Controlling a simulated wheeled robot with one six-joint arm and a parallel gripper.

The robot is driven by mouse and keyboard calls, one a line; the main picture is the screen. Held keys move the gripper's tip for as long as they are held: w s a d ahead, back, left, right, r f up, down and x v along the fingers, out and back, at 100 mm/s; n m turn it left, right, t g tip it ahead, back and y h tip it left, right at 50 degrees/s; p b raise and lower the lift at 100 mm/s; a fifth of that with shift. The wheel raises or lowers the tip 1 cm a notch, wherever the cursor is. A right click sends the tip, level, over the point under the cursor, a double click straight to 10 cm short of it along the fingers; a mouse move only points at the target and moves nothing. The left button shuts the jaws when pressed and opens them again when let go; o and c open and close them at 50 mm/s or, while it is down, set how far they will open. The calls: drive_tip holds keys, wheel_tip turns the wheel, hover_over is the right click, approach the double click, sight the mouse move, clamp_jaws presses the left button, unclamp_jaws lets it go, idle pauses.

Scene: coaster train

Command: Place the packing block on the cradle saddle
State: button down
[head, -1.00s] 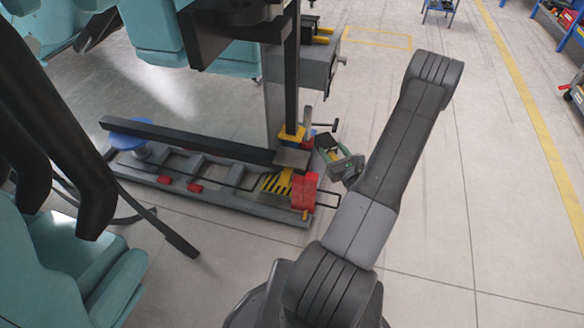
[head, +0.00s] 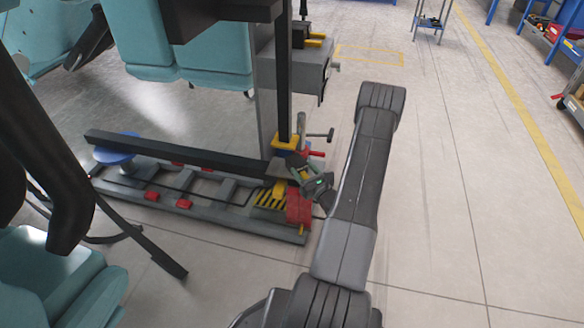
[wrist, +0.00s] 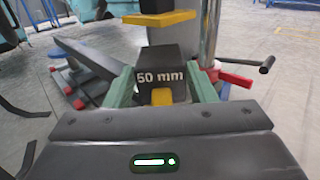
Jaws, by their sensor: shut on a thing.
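The packing block (wrist: 165,68) is dark, marked "50 mm", with a yellow tab towards me. In the wrist view the green fingers of my gripper (wrist: 162,92) stand on both sides of it and are shut on it. In the head view my gripper (head: 301,174) is just right of the yellow stand (head: 279,190). The grey top (head: 279,168) of this stand looks like the cradle saddle; the block hides it in the wrist view. I cannot tell whether the block touches it. A yellow plate (wrist: 160,18) under a black post is above the block.
A metal column with a dark handle (wrist: 266,64) and a red lever (wrist: 235,80) stands close on the right. A long black beam (head: 180,155) lies over the low grey frame (head: 230,227). Red blocks (head: 299,206) sit at its end.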

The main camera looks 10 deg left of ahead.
sight(291, 156)
drive_tip(key=b+x, duration=0.1)
drive_tip(key=x, duration=0.7)
drive_tip(key=shift+a+b, duration=0.15)
drive_tip(key=shift+b, duration=0.15)
drive_tip(key=shift+f+b, duration=0.75)
drive_tip(key=shift+f, duration=0.95)
drive_tip(key=shift+f+b, duration=0.4)
drive_tip(key=shift+b, duration=0.05)
drive_tip(key=shift+f+b, duration=0.25)
drive_tip(key=shift+b, duration=0.1)
drive_tip(key=c, duration=0.6)
unclamp_jaws()
